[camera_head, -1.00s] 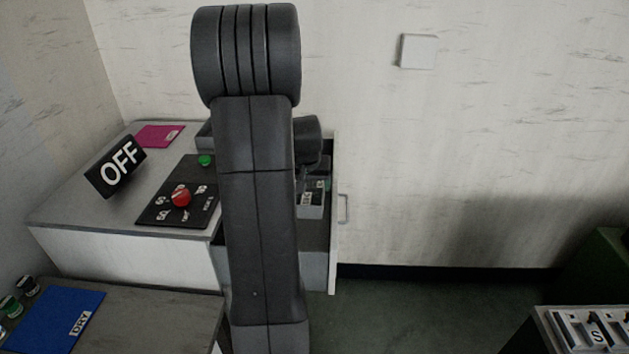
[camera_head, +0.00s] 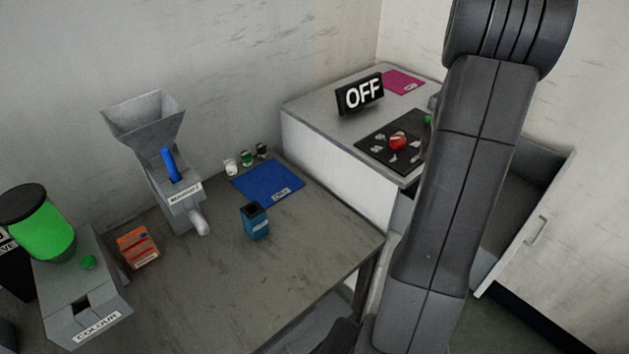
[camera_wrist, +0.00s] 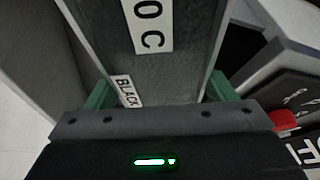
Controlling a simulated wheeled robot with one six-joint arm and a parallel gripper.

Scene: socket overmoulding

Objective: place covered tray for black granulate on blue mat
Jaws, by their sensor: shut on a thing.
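In the wrist view, my gripper (camera_wrist: 160,95) is shut on a grey tray (camera_wrist: 180,70) between its two green fingers. The tray carries a white label reading BLACK and a larger label that is partly cut off. It fills the middle of the wrist view, and its far end is out of frame. In the head view, my arm hides the gripper and the tray. The blue mat (camera_head: 268,180) lies flat on the grey table at the back, bare, with a small label on its front right corner.
Small jars (camera_head: 246,157) stand behind the mat. A blue container (camera_head: 255,221) stands in front of it, and a grey hopper machine (camera_head: 180,205) left. An orange box (camera_head: 137,247) and colour machine (camera_head: 90,300) stand farther left.

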